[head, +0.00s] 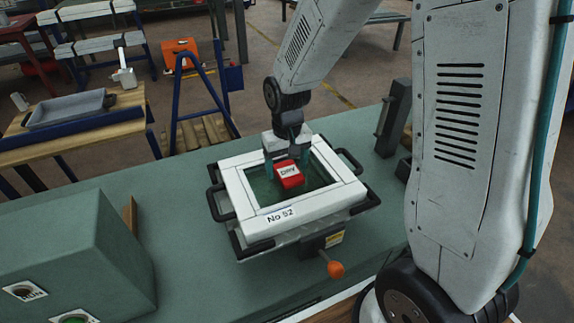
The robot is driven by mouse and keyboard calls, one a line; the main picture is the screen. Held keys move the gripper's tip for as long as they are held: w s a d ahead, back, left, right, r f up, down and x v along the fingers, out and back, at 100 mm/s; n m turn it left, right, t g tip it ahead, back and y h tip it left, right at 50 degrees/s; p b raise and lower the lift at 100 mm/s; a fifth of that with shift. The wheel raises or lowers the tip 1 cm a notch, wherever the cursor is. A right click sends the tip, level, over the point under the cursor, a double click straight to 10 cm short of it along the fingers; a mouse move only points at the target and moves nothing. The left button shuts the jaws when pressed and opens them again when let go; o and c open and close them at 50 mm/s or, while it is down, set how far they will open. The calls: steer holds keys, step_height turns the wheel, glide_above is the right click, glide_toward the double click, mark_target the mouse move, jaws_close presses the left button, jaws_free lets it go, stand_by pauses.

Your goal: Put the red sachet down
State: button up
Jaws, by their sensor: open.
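The red sachet (289,176) has a white label that seems to read "DRY". It shows inside the opening of a white frame (240,208) marked "No 52". My gripper (285,158) is open and sits just behind and above the sachet, its fingers close about it. Whether the fingers touch the sachet, and whether it rests on the surface below, I cannot tell.
The frame has black handles and sits on a fixture with an orange knob (336,269) on the green bench (190,270). A green box with buttons (75,255) stands at left. A dark upright bracket (393,118) stands behind right. A grey tray (67,108) lies on another table.

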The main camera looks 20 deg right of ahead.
mark_target(287, 169)
step_height(287, 169, up, 12)
steer(key=s+d+r, duration=0.1)
steer(key=s+r, duration=0.3)
steer(key=s, duration=0.8)
steer(key=s+d+r+t, duration=0.1)
steer(key=s+r, duration=0.3)
steer(key=s, duration=0.8)
steer(key=shift+d, duration=0.55)
steer(key=shift+r, duration=0.1)
